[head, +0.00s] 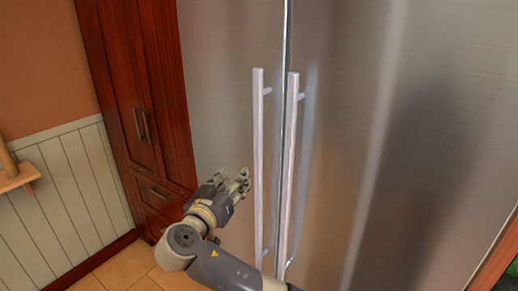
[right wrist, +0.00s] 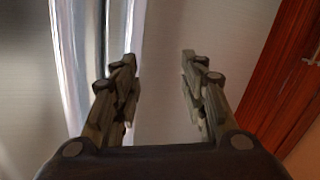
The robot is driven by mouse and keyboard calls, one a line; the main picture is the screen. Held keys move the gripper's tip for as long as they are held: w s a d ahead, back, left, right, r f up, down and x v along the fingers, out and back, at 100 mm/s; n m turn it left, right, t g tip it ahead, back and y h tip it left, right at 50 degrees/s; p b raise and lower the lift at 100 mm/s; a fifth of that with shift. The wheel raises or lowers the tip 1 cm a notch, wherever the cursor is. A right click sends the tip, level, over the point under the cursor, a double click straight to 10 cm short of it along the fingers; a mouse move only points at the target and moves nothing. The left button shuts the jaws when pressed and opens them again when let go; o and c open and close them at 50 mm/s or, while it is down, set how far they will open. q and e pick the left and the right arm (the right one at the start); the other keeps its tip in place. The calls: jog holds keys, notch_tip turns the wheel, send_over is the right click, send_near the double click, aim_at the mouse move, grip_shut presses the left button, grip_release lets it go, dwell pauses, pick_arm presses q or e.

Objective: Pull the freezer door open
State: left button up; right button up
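A tall brushed-steel fridge-freezer has a left door (head: 225,90) and a right door (head: 420,110), both shut. Which one is the freezer is not marked. The left door carries a long upright bar handle (head: 258,140), and the right door a parallel one (head: 290,150). My right gripper (head: 243,182) is just left of the left handle, around its lower half. In the right wrist view my right gripper (right wrist: 160,62) has its fingers spread, with only bare steel seen between them. Pale upright bars (right wrist: 68,60) lie at and beyond its left finger. My left gripper is not in view.
A dark red wooden cabinet (head: 138,80) stands left of the fridge, and shows at the right of the right wrist view (right wrist: 285,85). A small wooden shelf (head: 18,178) is at the far left. Tiled floor (head: 125,268) is free below the cabinet.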

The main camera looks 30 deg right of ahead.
aim_at(257, 148)
jog(key=s+r+m+h, duration=0.2)
jog(key=s+r+m, duration=0.2)
jog(key=r, duration=0.2)
jog(key=shift+n+g, duration=0.3)
jog(key=shift+g, duration=0.1)
jog(key=p+x, duration=0.3)
jog(key=x, duration=0.7)
jog(key=shift+w+p, duration=0.15)
jog(key=shift+p, duration=0.25)
jog(key=shift+w+d+f, duration=0.1)
jog(key=shift+w+d, duration=0.2)
jog(key=shift+d, duration=0.1)
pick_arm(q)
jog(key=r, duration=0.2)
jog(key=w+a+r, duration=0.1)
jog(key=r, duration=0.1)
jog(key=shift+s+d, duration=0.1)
pick_arm(e)
grip_shut()
